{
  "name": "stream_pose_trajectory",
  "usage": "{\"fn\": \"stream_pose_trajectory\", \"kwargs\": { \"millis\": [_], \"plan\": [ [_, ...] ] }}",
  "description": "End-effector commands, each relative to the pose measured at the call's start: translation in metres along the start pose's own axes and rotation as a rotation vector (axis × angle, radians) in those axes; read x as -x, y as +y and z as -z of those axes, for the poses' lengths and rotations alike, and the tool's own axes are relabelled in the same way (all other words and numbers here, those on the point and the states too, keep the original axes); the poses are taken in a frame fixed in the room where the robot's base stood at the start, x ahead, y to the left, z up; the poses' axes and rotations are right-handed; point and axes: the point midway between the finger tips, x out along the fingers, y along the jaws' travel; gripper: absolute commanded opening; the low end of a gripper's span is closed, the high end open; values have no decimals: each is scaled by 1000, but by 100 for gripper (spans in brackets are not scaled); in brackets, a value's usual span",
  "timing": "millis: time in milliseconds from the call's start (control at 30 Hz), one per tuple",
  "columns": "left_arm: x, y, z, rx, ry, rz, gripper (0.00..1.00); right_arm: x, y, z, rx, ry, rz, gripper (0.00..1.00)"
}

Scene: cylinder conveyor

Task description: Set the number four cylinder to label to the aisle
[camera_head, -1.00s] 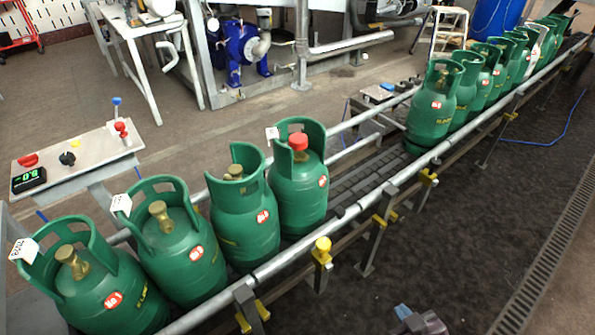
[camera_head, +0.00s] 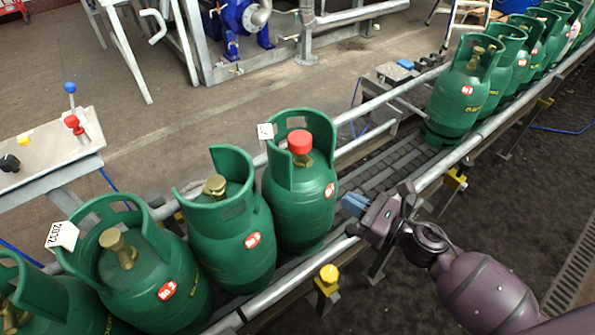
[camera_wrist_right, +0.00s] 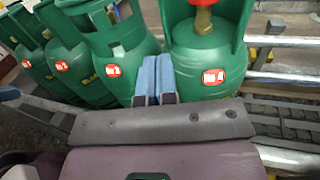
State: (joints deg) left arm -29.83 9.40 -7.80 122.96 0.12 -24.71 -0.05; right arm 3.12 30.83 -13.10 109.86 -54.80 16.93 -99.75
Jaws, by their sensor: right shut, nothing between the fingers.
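The number four cylinder (camera_head: 300,205) is green with a red cap and stands upright on the conveyor. A white tag (camera_head: 266,132) hangs on its collar's left side. Its red number label (camera_head: 330,190) faces the near rail and the dark floor, turned rightward. It also shows in the right wrist view (camera_wrist_right: 202,55), with its label (camera_wrist_right: 213,77) towards the camera. My right gripper (camera_head: 354,205) is shut and empty, just right of this cylinder near the rail. In the wrist view its blue fingertips (camera_wrist_right: 153,75) are together before the gap beside the cylinder. My left gripper is not in view.
Another green cylinder (camera_head: 228,225) stands close on the left, with more beyond it. The conveyor (camera_head: 400,160) is empty to the right until a further row of cylinders (camera_head: 460,95). A metal rail (camera_head: 270,297) with a yellow-knobbed post (camera_head: 329,274) borders the near side.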

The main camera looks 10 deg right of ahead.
Motion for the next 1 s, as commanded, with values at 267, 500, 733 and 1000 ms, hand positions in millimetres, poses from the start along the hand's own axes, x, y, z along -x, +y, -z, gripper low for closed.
{"fn": "stream_pose_trajectory", "kwargs": {
  "millis": [267, 500, 733, 1000],
  "plan": [
    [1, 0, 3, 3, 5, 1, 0, -29, 0, -2, 23, -2, -8, 0],
    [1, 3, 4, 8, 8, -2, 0, -69, 0, -2, 20, -2, -7, 0],
    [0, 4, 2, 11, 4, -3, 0, -106, 0, -1, 19, -2, -6, 0],
    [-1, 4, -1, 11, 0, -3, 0, -135, 0, 0, 16, 0, -4, 0]
  ]
}}
